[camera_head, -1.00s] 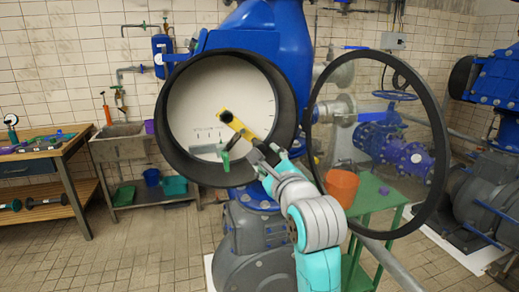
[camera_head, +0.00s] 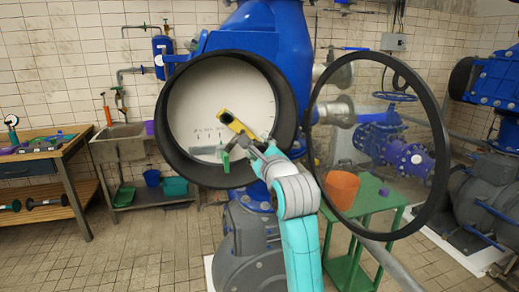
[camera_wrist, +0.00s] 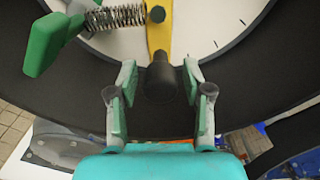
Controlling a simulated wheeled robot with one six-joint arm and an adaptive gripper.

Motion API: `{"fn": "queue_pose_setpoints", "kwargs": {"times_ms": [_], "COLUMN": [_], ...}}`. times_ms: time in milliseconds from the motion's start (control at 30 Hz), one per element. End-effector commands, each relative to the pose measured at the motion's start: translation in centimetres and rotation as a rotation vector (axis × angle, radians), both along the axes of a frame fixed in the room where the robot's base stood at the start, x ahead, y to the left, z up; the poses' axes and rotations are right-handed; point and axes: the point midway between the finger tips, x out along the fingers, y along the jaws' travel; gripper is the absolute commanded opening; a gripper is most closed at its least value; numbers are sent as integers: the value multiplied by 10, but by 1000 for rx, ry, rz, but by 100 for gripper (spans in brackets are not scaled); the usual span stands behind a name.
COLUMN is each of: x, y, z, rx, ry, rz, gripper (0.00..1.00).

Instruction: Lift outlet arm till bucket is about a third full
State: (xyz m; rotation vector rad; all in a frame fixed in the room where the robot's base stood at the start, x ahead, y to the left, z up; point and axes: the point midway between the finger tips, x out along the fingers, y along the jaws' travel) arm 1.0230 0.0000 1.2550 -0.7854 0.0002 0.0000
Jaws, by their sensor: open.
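A yellow lever (camera_head: 236,124) with a black end stands across the white dial of a large round black-rimmed gauge. In the wrist view the lever (camera_wrist: 158,35) ends in a dark knob (camera_wrist: 160,80). My gripper (camera_wrist: 160,90) is open, with one finger on each side of this knob; a gap shows on both sides. In the head view my gripper (camera_head: 250,147) is at the lower right of the dial. An orange bucket (camera_head: 341,190) stands on a green table; its inside and any water level cannot be seen. No part is clearly recognisable as the outlet arm.
A green handle (camera_wrist: 50,42) and a spring (camera_wrist: 115,17) are close left of the lever. The gauge's thick black rim (camera_head: 172,150) surrounds the dial. A large black ring (camera_head: 437,120) stands right of my arm. The green table (camera_head: 372,205) is behind it.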

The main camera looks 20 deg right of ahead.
Motion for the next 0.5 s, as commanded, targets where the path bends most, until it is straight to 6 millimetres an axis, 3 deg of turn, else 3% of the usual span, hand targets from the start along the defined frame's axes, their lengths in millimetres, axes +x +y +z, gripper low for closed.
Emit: {"fn": "queue_pose_setpoints", "kwargs": {"times_ms": [67, 267, 500], "x": [0, 0, 0], "y": [0, 0, -1], "z": [0, 0, 1], "rx": [0, 0, 0], "ry": [0, 0, 0], "rz": [0, 0, 0], "gripper": [50, 2, 0]}}
